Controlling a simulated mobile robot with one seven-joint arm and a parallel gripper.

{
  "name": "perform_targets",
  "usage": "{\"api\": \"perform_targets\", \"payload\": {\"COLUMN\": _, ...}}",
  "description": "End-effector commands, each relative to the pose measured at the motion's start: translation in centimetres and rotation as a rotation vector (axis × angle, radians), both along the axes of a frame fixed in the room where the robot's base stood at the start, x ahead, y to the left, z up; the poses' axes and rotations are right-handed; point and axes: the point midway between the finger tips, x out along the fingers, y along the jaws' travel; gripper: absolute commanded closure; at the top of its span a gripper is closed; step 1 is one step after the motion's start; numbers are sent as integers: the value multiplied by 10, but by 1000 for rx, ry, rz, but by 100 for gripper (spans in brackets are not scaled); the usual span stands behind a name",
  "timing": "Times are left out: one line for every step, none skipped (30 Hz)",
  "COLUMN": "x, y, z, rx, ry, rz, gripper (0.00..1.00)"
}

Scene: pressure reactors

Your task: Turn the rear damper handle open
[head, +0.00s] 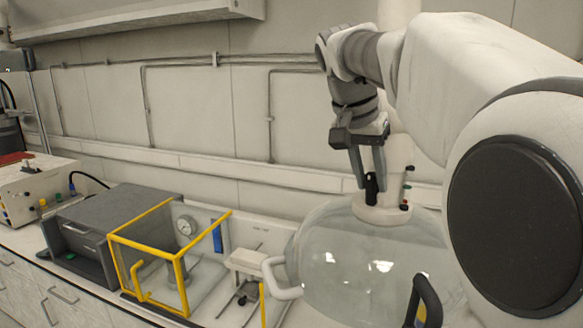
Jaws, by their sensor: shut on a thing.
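My gripper (369,180) points down at the white pipe collar on top of the clear dome hood (350,260). Its fingers are shut on a small black upright handle (371,190), which I take to be the rear damper handle. The fingers hide the handle's upper part. The handle sits at the left side of the white collar (385,211). How far the damper is turned cannot be told from this view.
Small dark, red and green fittings (406,190) stand just right of the collar. A black-and-yellow handle (427,302) is at the hood's front. A yellow-framed enclosure (180,258), a grey box (100,225) and an instrument (35,190) stand on the bench to the left.

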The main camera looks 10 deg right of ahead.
Motion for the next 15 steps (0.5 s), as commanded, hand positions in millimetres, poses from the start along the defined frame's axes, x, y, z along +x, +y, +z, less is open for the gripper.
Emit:
{"api": "perform_targets", "payload": {"x": 1, "y": 2, "z": 4, "rx": -21, "ry": 29, "rz": 2, "gripper": 100}}
{"api": "perform_targets", "payload": {"x": 2, "y": 2, "z": 4, "rx": -35, "ry": 46, "rz": 4, "gripper": 100}}
{"api": "perform_targets", "payload": {"x": 3, "y": 3, "z": 4, "rx": -55, "ry": 69, "rz": 4, "gripper": 100}}
{"api": "perform_targets", "payload": {"x": 3, "y": 3, "z": 4, "rx": -72, "ry": 90, "rz": 4, "gripper": 100}}
{"api": "perform_targets", "payload": {"x": 3, "y": 3, "z": 4, "rx": -88, "ry": 110, "rz": 3, "gripper": 100}}
{"api": "perform_targets", "payload": {"x": 4, "y": 4, "z": 4, "rx": -113, "ry": 136, "rz": 3, "gripper": 100}}
{"api": "perform_targets", "payload": {"x": 5, "y": 4, "z": 3, "rx": -132, "ry": 159, "rz": 4, "gripper": 100}}
{"api": "perform_targets", "payload": {"x": 5, "y": 5, "z": 3, "rx": -150, "ry": 180, "rz": 4, "gripper": 100}}
{"api": "perform_targets", "payload": {"x": 6, "y": 6, "z": 3, "rx": -175, "ry": 209, "rz": 5, "gripper": 100}}
{"api": "perform_targets", "payload": {"x": 6, "y": 6, "z": 2, "rx": -194, "ry": 230, "rz": 4, "gripper": 100}}
{"api": "perform_targets", "payload": {"x": 7, "y": 7, "z": 2, "rx": -212, "ry": 251, "rz": 4, "gripper": 100}}
{"api": "perform_targets", "payload": {"x": 7, "y": 7, "z": 1, "rx": -237, "ry": 281, "rz": 4, "gripper": 100}}
{"api": "perform_targets", "payload": {"x": 8, "y": 7, "z": 1, "rx": -257, "ry": 302, "rz": 5, "gripper": 100}}
{"api": "perform_targets", "payload": {"x": 8, "y": 8, "z": 0, "rx": -275, "ry": 324, "rz": 4, "gripper": 100}}
{"api": "perform_targets", "payload": {"x": 9, "y": 9, "z": -1, "rx": -300, "ry": 353, "rz": 5, "gripper": 100}}
